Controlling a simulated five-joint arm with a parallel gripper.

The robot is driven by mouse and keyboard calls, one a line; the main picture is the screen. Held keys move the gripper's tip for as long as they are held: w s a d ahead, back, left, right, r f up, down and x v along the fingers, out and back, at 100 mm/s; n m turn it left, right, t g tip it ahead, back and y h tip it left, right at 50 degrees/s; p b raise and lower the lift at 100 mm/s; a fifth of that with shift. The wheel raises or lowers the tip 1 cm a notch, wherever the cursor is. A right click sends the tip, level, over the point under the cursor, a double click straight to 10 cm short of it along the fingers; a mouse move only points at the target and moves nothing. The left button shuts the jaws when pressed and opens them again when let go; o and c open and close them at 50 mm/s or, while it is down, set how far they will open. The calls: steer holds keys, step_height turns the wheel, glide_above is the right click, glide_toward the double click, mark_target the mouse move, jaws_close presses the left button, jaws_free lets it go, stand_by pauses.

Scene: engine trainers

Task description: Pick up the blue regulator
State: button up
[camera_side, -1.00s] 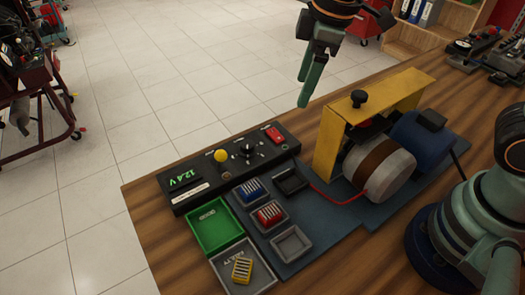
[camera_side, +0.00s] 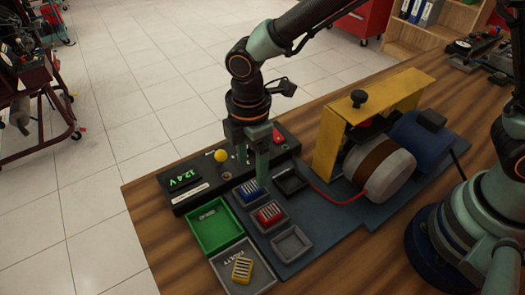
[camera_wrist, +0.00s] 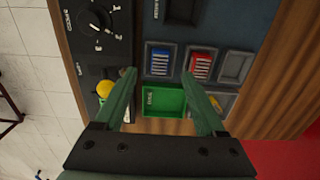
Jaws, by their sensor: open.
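The blue regulator (camera_side: 250,190) is a small finned block sitting in a grey socket on the dark board. In the wrist view the blue regulator (camera_wrist: 160,60) lies ahead of the fingertips and between their lines. My gripper (camera_side: 252,165) is open and empty. In the side view it hangs just above and behind the blue regulator, with one finger close to it; I cannot tell whether they touch. In the wrist view my gripper (camera_wrist: 157,72) spans the green tray (camera_wrist: 163,101), and its fingertips sit apart from the regulator.
A red regulator (camera_side: 268,213) sits in the neighbouring socket. A yellow regulator (camera_side: 241,269) lies in the grey tray marked FAULTY (camera_side: 226,257), beside the green tray (camera_side: 207,231). A yellow bracket (camera_side: 330,142) rises to the right.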

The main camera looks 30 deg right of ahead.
mark_target(255, 184)
steer(key=shift+d+f, duration=0.15)
steer(key=shift+f, duration=1.3)
steer(key=shift+d+f, duration=0.1)
steer(key=shift+f, duration=1.3)
jaws_close()
